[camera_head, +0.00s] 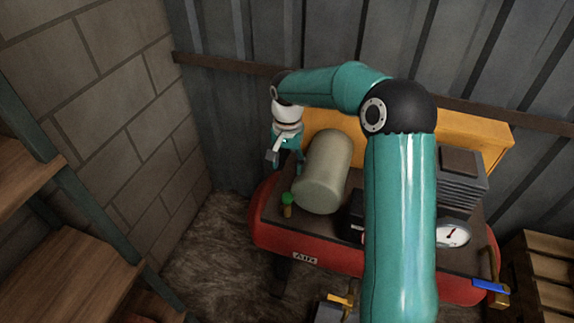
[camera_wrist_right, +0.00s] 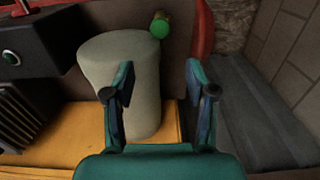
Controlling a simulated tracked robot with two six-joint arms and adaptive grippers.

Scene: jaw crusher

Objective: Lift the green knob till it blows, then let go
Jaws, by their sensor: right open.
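The green knob (camera_head: 287,199) sits on a short brass stem at the left end of the red air tank's (camera_head: 345,261) dark top plate. In the right wrist view the green knob (camera_wrist_right: 160,25) shows near the top, beyond the fingertips and beside the pale cylinder. My right gripper (camera_head: 285,160) is open and empty, behind and above the knob and left of the cylinder. Its two spread fingers (camera_wrist_right: 158,78) show in the right wrist view, apart from the knob. My left gripper is not in view.
A pale cylinder (camera_head: 322,172) stands close to the knob's right. A yellow guard (camera_head: 460,128), a finned block (camera_head: 461,180), a gauge (camera_head: 453,235) and a blue lever (camera_head: 490,286) are further right. Bare floor lies left of the tank.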

